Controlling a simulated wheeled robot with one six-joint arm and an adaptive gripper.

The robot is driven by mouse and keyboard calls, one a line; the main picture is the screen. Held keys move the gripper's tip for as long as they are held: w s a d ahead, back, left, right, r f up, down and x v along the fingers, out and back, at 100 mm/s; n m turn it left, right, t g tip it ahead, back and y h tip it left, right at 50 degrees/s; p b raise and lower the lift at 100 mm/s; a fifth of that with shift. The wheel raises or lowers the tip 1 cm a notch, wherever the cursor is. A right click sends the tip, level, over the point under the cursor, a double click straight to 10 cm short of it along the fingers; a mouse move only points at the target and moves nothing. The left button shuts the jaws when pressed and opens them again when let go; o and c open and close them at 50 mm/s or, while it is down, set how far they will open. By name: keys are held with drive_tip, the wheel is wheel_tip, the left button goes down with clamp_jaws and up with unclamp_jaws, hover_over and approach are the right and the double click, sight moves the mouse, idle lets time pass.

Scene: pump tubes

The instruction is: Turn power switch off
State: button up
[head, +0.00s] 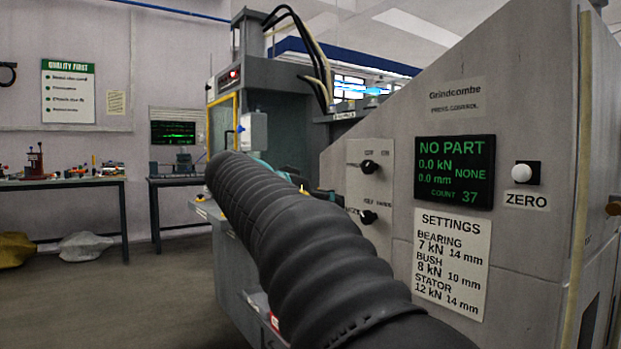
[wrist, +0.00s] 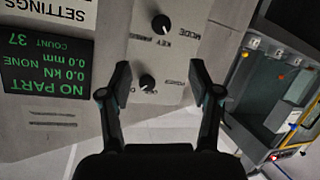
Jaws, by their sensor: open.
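The power switch is a black rotary knob on a pale plate. It is the upper knob (head: 370,166) in the head view and also shows in the upside-down wrist view (wrist: 147,83). My gripper (wrist: 160,70) is open and empty, facing the plate. In the wrist view the power knob appears between its fingers, closer to the left one; contact cannot be made out. The knob's exact setting is too small to read. In the head view my dark sleeved arm hides most of the gripper.
A second black knob, marked MODE (head: 368,217), sits just below the power knob. A display reading NO PART (head: 455,171), a settings sheet (head: 451,262) and a white ZERO button (head: 526,173) are to the right. A grey press (head: 275,122) stands behind on the left.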

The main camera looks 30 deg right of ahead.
sight(365, 168)
drive_tip(key=w+d+r+m+g+h+b, duration=0.1)
drive_tip(key=w+d+r+m+g+h, duration=0.1)
drive_tip(key=w+r+m+h, duration=0.35)
drive_tip(key=shift+m+g+y, duration=0.25)
drive_tip(key=shift+g+y, duration=0.15)
drive_tip(key=shift+y, duration=0.25)
drive_tip(key=d, duration=0.4)
drive_tip(key=d+r+p, duration=0.1)
drive_tip(key=d, duration=0.9)
drive_tip(key=shift+s+r, duration=0.15)
drive_tip(key=shift+s, duration=0.15)
drive_tip(key=c, duration=1.1)
